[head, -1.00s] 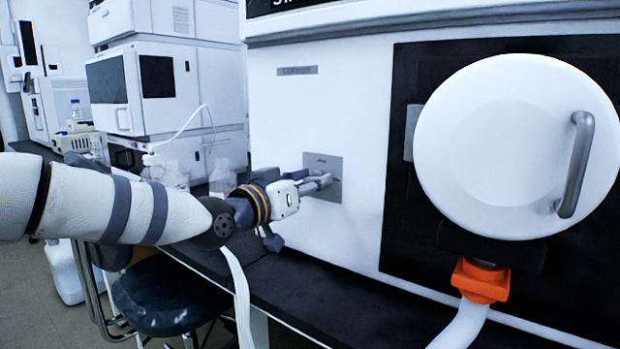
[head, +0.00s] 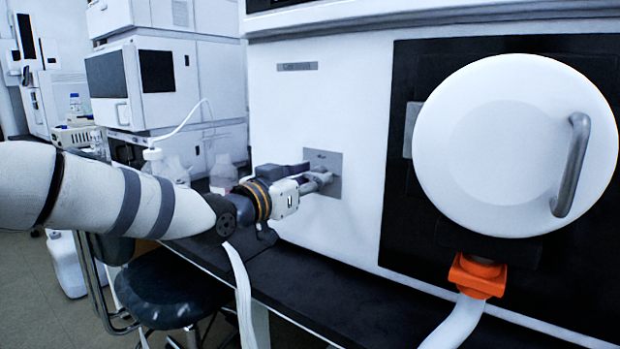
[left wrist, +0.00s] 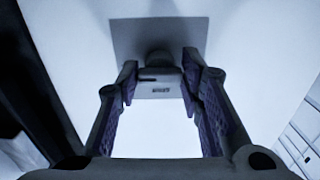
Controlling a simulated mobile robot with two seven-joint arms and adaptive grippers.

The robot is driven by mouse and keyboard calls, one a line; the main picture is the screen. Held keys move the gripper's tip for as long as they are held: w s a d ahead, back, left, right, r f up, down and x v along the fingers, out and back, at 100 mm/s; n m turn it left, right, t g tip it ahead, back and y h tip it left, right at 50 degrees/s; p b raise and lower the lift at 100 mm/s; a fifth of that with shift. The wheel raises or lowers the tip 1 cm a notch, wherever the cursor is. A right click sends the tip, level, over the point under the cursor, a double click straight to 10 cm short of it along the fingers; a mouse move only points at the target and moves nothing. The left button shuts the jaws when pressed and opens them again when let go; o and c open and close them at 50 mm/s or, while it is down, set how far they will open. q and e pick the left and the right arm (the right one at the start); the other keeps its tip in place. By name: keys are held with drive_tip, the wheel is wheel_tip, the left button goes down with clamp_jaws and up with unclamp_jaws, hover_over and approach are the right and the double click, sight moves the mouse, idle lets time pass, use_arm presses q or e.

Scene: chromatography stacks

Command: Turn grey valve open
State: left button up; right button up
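The grey valve shows in the left wrist view as a dark grey knob (left wrist: 158,62) on a grey square plate with small lettering. In the head view the plate (head: 334,160) is on the white front of the large instrument, and my gripper largely covers the valve. My left gripper (head: 318,181) is at the plate, its fingers reaching to the valve. In the left wrist view its two fingers (left wrist: 160,75) stand apart, one on each side of the knob; whether they touch it is not clear. My right gripper is in neither view.
A round white door (head: 500,145) with a grey handle is to the right on a black panel. An orange fitting (head: 478,275) with a white hose is below it. A dark bench (head: 300,285) runs below the instrument. Bottles (head: 222,174) stand behind my arm, and a dark stool (head: 170,290) stands below.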

use_arm(q)
drive_tip(key=shift+o, duration=1.4)
drive_tip(key=v, duration=1.2)
